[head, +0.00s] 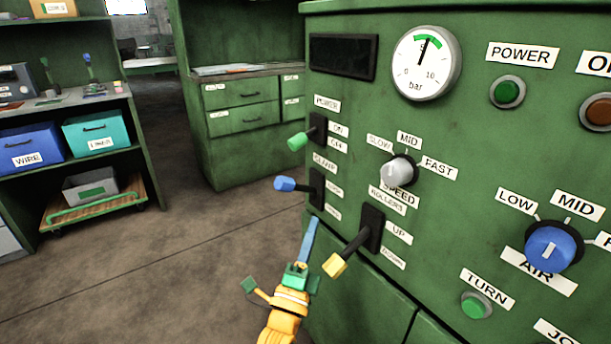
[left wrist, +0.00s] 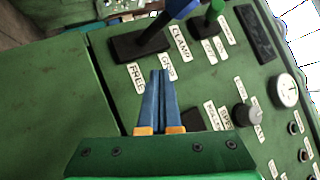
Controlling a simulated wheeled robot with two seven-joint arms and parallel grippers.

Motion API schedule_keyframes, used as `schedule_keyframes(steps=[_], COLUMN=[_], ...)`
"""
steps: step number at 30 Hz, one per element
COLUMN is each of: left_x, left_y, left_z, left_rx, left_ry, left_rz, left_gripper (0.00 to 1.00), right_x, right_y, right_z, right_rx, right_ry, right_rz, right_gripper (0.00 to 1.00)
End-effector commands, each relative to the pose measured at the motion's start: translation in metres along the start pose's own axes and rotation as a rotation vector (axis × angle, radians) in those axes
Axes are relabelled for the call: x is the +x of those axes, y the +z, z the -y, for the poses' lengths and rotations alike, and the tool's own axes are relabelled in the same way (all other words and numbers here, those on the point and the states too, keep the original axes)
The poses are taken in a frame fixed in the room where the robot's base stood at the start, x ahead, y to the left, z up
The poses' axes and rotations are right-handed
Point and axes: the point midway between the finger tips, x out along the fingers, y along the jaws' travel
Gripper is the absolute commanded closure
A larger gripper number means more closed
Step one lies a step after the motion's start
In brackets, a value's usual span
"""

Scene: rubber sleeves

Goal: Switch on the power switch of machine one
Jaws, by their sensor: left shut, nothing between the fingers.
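The power switch of the green machine has a green-knobbed lever (head: 298,141) on a dark plate (head: 318,128) labelled POWER, ON above and OFF below. Its lever slopes down and outward, toward the OFF side. It shows at the top of the left wrist view (left wrist: 213,12). My left gripper (head: 313,222) has blue fingers shut and empty, below the switch and near the machine's front. In the left wrist view its tips (left wrist: 160,74) point toward the clamp switch plate, apart from the green lever. My right gripper is not in view.
The blue-knobbed clamp lever (head: 285,184) sticks out between my left gripper and the power lever. The yellow-knobbed roller lever (head: 335,265) stands to the right of the gripper. A speed knob (head: 398,171) and gauge (head: 426,63) are farther right. Open floor (head: 190,250) lies left.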

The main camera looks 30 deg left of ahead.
Motion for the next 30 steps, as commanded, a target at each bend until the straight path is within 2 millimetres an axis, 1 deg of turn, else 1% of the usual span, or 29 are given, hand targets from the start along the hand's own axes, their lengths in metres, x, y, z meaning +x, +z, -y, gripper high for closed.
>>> schedule_keyframes(steps=[1,2,3,4,10,14,23,26,30], left_x=[-0.002,-0.001,0.003,0.004,0.003,0.003,0.004,0.015,0.041], left_y=[0.005,0.008,0.011,0.014,0.025,0.028,0.028,0.029,0.033], left_z=[0.003,0.009,0.019,0.025,0.048,0.054,0.055,0.06,0.069], left_rx=[0.049,0.084,0.123,0.151,0.301,0.343,0.344,0.344,0.344], left_ry=[-0.055,-0.09,-0.122,-0.146,-0.273,-0.305,-0.305,-0.308,-0.309], left_rz=[0.026,0.044,0.063,0.079,0.176,0.206,0.205,0.205,0.205], left_gripper=[1.0,1.0,1.0,1.0,1.0,1.0,1.0,1.0,1.0], right_x=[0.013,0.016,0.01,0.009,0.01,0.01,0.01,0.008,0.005], right_y=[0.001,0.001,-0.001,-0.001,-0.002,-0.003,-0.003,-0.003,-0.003], right_z=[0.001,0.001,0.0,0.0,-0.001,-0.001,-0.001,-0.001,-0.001], right_rx=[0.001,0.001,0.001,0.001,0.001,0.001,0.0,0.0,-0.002], right_ry=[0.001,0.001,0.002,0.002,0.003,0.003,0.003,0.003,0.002], right_rz=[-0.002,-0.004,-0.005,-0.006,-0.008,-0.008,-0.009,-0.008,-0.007], right_gripper=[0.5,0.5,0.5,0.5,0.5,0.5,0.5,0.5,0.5])
